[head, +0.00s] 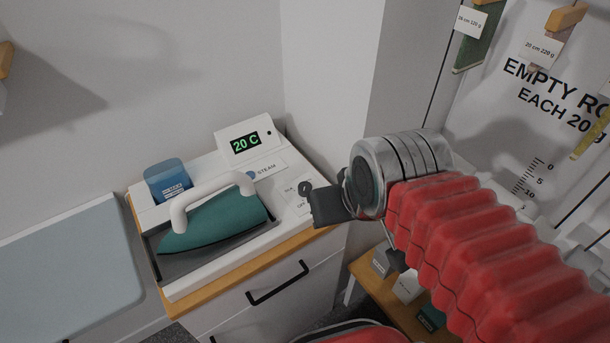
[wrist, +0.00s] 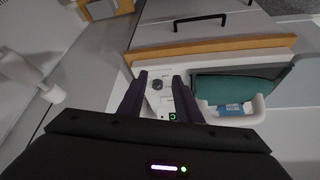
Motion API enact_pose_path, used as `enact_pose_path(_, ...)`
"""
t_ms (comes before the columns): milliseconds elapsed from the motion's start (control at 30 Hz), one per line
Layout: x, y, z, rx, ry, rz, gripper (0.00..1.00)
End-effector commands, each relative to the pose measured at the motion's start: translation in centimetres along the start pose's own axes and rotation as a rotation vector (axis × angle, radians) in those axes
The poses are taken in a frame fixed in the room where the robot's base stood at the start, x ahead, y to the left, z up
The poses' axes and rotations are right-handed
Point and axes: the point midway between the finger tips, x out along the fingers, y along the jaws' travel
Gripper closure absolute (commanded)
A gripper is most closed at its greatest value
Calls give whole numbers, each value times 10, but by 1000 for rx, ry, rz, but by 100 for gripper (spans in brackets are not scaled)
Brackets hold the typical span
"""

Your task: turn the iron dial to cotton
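The teal iron (head: 215,222) with a white handle rests in the grey recess of a white station (head: 185,285). The iron also shows in the wrist view (wrist: 235,86). The dark round dial (head: 304,187) is on the station's right side, on a white panel with small labels, one reading OFF. In the wrist view, the dial (wrist: 157,85) lies between the two dark fingers of my gripper (wrist: 160,77), which are apart. Whether they touch the dial cannot be told. In the head view, my gripper (head: 326,204) is beside the dial. The dial's pointer setting is unreadable.
A display (head: 245,143) reading 20 C stands at the station's back, near a STEAM label (head: 265,171). A blue container (head: 168,182) is at the back left. A pale blue board (head: 65,262) lies left. Walls close in behind; a wooden shelf (head: 440,325) is at right.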

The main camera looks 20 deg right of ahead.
Motion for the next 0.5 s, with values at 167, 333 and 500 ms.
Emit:
enact_pose_path(167, 0, 0, 0, 0, 0, 0, 69)
enact_pose_path(333, -1, 0, -2, -11, -3, 0, 59)
enact_pose_path(500, -1, 0, -10, -99, -27, -4, 54)
